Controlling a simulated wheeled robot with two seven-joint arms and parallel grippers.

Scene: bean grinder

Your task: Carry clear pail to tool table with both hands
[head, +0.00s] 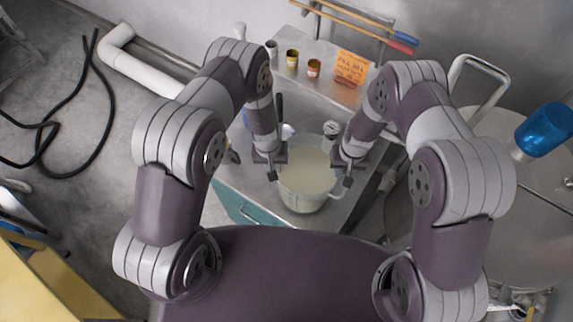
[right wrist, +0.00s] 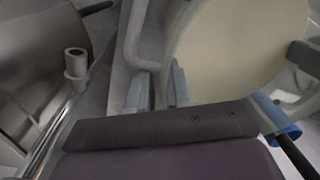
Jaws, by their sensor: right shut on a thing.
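The clear pail (head: 305,190) is upright and holds pale cream-coloured contents. It is at the tool table (head: 232,178), over its front part; I cannot tell whether its base touches the top. My right gripper (head: 347,180) is shut on the pail's right side, at the handle. My left gripper (head: 272,174) is at the pail's left side, but its jaws are too small to read. In the right wrist view the pail (right wrist: 235,50) fills the upper right, with the grey right fingertips (right wrist: 160,90) at its edge.
A large metal vessel (head: 520,190) with a blue motor (head: 545,129) stands at the right. A black hose (head: 75,150) lies on the left floor.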

